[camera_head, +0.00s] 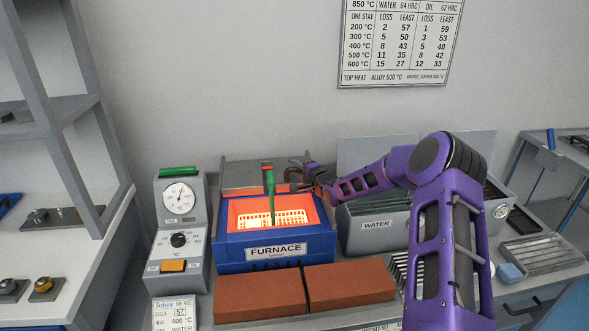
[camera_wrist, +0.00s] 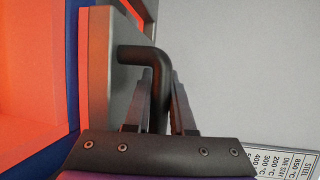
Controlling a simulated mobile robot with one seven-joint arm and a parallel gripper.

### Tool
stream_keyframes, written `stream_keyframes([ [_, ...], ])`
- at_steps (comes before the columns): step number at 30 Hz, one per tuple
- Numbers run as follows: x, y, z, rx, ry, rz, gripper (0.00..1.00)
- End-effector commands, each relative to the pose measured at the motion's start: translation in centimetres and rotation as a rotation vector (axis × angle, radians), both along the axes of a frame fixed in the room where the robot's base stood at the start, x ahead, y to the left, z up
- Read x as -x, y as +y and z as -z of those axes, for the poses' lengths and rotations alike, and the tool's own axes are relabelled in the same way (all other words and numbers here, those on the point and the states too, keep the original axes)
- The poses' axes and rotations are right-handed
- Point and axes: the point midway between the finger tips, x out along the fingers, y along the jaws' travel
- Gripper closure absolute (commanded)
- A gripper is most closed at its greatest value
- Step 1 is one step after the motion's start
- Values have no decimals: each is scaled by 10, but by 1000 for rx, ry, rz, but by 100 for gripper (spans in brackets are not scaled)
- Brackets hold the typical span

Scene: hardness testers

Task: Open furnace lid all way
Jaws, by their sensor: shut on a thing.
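The blue furnace (camera_head: 240,252) stands on the bench, its orange chamber glowing and uncovered from above. A white basket (camera_head: 285,217) with a green upright handle (camera_head: 269,190) sits inside. The grey furnace lid (camera_head: 240,174) is raised at the back of the opening; its exact angle is hard to tell. In the wrist view, the lid (camera_wrist: 108,75) shows edge-on with a black bent handle (camera_wrist: 135,54) on its face. My gripper (camera_head: 306,178) is at the lid's right part, and its fingers (camera_wrist: 163,95) are shut on the handle.
A control box with a dial (camera_head: 180,200) stands left of the furnace. Two red-brown bricks (camera_head: 305,290) lie in front. A grey WATER tank (camera_head: 370,232) is close on the right, under my arm. The wall (camera_head: 240,80) is behind.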

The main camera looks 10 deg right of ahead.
Motion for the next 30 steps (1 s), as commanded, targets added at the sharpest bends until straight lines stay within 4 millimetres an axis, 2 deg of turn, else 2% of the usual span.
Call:
stream_keyframes([
  [1,0,0,0,0,0,0,72],
  [3,0,0,0,0,0,0,65],
  [11,1,0,0,0,0,0,65],
  [16,10,-6,-3,-1,-1,2,65],
  [20,30,-14,-8,0,1,3,65],
  [30,104,-46,-22,1,2,3,65],
])
